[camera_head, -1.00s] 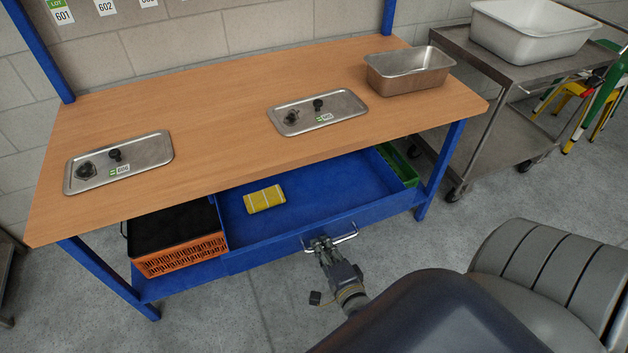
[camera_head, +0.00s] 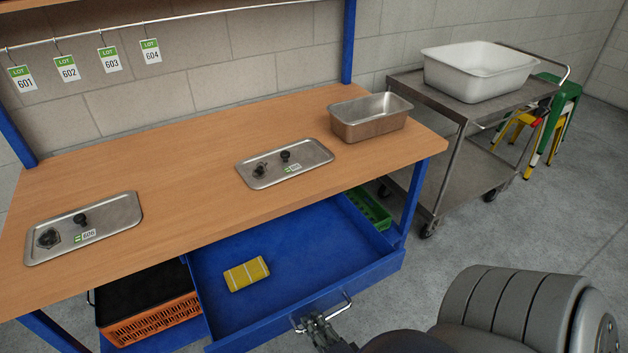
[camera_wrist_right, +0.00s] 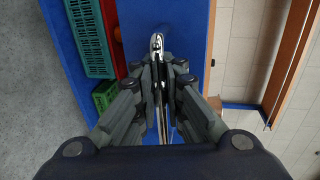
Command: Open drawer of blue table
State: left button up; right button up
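The blue table (camera_head: 411,203) has a wooden top (camera_head: 190,180). Its blue drawer (camera_head: 310,240) is pulled out well past the table's front edge, with its inside in view. A yellow cloth-like item (camera_head: 246,273) lies in the drawer. The metal drawer handle (camera_head: 340,308) is on the drawer's front. My right gripper (camera_head: 314,322) is at the handle's left part. In the wrist view, the fingers of my right gripper (camera_wrist_right: 160,85) are closed around the handle (camera_wrist_right: 157,44). My left gripper is not in view.
Two metal lids (camera_head: 284,163) (camera_head: 83,228) and a metal pan (camera_head: 370,117) are on the tabletop. An orange crate (camera_head: 150,322) stands beside the drawer on the left. A trolley (camera_head: 452,118) with a white tub (camera_head: 478,72) stands at right.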

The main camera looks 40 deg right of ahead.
jog(key=o, duration=0.4)
jog(key=shift+r, duration=0.1)
jog(key=shift+c, duration=0.2)
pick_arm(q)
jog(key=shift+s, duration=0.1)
pick_arm(e)
jog(key=v, duration=1.2)
jog(key=shift+a, duration=0.1)
